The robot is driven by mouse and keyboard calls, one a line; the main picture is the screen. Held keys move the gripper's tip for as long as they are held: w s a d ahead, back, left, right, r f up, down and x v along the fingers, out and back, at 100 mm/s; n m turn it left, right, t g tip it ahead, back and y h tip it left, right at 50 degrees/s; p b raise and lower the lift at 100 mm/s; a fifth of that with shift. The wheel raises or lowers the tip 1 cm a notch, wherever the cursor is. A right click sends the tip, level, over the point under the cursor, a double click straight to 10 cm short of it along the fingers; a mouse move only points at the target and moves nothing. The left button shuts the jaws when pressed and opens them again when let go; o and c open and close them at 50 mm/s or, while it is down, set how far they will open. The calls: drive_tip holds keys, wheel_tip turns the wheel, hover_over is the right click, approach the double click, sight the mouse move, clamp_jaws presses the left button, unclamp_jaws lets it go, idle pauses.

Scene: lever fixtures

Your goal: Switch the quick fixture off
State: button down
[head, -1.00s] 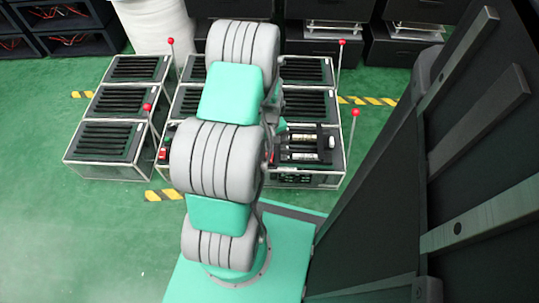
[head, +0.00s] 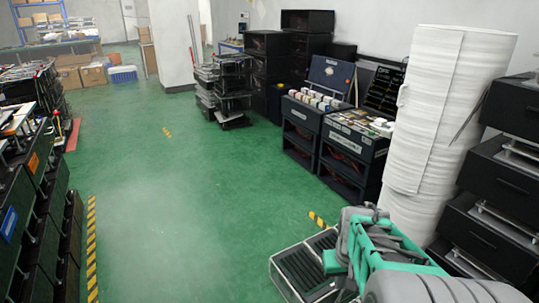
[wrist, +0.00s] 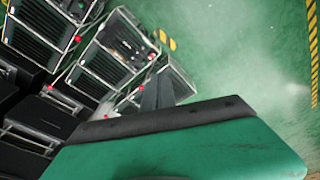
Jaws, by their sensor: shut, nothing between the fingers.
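Several lever fixtures show in the wrist view at the upper left. They are metal-framed boxes with dark slatted tops and red lever balls. One fixture (wrist: 118,45) has parts on its top and a red ball (wrist: 151,57) near its corner. I cannot tell which one is the quick fixture or how its lever stands. My gripper (wrist: 158,88) is shut and empty, its dark fingers seen over part of a fixture, with no clear contact. In the head view only a fixture's slatted corner (head: 300,268) shows at the bottom, beside my arm; the other fixtures are out of frame or hidden.
A tall white roll (head: 445,130) and black drawer units (head: 505,190) stand at the right. Black cabinets (head: 345,150) stand behind, and dark racks (head: 35,200) line the left. The green floor (head: 170,200) in the middle is clear.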

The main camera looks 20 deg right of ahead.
drive_tip(key=s+a+r+n+t+y+p, duration=0.1)
drive_tip(key=s+a+r+n+p, duration=0.2)
drive_tip(key=a+r+p, duration=0.6)
drive_tip(key=a+r, duration=0.9)
drive_tip(key=shift+a+r, duration=0.2)
drive_tip(key=shift+r, duration=0.15)
